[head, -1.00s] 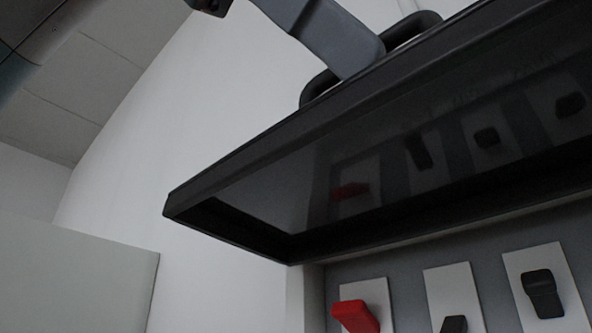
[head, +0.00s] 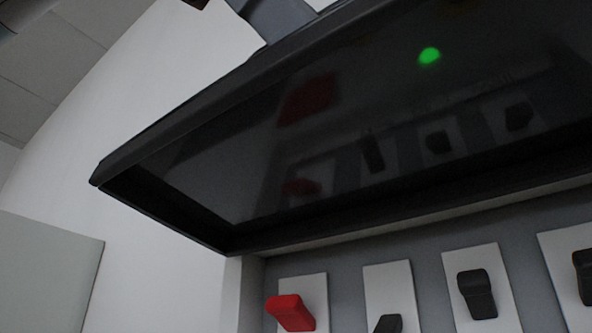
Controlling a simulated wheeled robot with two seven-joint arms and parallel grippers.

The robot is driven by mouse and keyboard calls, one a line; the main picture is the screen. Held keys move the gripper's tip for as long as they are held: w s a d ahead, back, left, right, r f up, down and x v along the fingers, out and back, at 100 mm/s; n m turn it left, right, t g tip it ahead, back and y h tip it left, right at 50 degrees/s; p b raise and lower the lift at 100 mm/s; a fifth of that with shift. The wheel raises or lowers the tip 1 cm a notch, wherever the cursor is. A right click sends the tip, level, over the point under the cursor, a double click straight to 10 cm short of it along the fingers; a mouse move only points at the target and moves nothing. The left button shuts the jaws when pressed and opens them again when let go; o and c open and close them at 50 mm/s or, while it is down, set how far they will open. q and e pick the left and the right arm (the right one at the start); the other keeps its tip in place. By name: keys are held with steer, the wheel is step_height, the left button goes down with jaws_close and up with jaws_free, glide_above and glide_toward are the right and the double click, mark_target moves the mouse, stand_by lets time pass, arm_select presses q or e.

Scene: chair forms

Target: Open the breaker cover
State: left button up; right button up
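The breaker cover (head: 170,140) is a dark, glossy panel with a black frame. It is swung up and tilted above the breaker box (head: 420,245), so the switches below are exposed. A grey finger of what appears to be my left gripper (head: 272,14) shows at the top edge, behind the cover's upper rim. The cover's handle is out of view, and whether the finger touches the cover is hidden. The rest of this gripper is cut off, so its opening does not show. My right gripper is not in view.
A red switch (head: 291,313) and several black switches, one at the right (head: 476,294), sit on white plates under the cover. A green spot (head: 429,55) shows on the glossy panel. A pale partition (head: 45,270) stands at lower left.

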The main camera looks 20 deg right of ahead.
arm_select(q)
steer(key=shift+s+a, duration=0.2)
steer(key=shift+s, duration=0.05)
steer(key=shift+w+d, duration=0.1)
steer(key=shift+w, duration=0.05)
steer(key=shift+r, duration=0.1)
steer(key=shift+a+r, duration=0.45)
steer(key=shift+v, duration=0.95)
steer(key=w+a, duration=0.1)
steer(key=a, duration=1.1)
